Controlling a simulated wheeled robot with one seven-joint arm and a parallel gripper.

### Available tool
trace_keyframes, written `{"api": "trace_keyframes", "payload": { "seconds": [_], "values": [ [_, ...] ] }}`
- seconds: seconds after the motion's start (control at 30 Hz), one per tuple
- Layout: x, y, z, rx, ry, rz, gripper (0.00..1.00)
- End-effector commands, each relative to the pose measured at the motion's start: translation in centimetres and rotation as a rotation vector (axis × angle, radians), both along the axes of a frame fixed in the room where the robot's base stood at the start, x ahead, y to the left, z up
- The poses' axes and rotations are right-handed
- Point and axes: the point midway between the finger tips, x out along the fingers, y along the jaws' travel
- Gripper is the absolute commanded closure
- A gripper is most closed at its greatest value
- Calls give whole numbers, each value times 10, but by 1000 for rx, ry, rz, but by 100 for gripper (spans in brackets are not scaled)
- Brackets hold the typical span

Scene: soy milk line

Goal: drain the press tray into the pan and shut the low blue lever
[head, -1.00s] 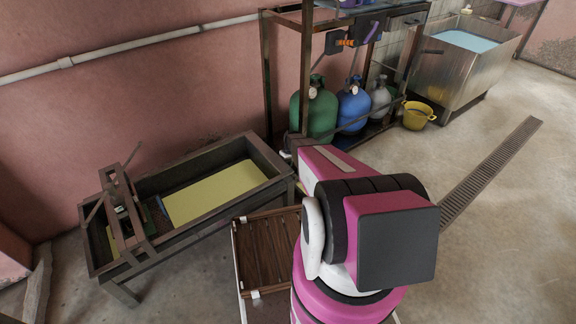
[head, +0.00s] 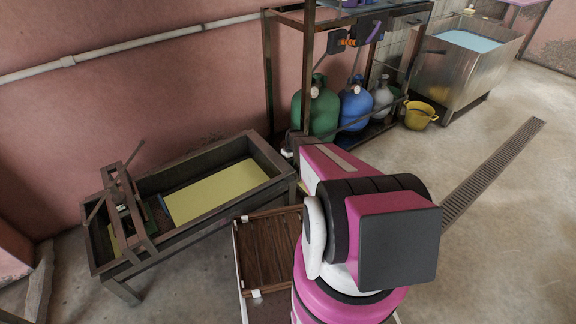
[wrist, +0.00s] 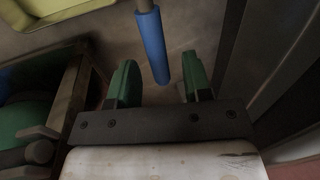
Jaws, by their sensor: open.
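The press tray (head: 262,186) is a long dark trough at the left of the head view, with a pale yellow layer inside and a press frame (head: 127,215) over its left end. The blue lever (wrist: 153,45) shows in the wrist view as a slim blue bar. My gripper (wrist: 158,62) is open, with its two green fingers on either side of the lever's near end; I cannot tell whether they touch it. A yellow-olive edge (wrist: 48,12) at the upper left may be the pan. In the head view my arm hides the gripper and lever.
Green (head: 316,108) and blue (head: 356,106) gas cylinders stand under a dark metal rack (head: 268,75). A yellow bucket (head: 418,115) and a steel tank (head: 447,75) are further right. A slatted wooden board (head: 265,250) lies below the tray. Floor at right is open.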

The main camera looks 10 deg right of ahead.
Motion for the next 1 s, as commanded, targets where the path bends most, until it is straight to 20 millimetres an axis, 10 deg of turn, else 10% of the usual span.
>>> {"api": "trace_keyframes", "payload": {
  "seconds": [0.5, 1.0],
  "values": [
    [6, -15, 86, 0, -1, 1, 55],
    [8, -18, 98, 0, 1, 1, 55]
  ]
}}
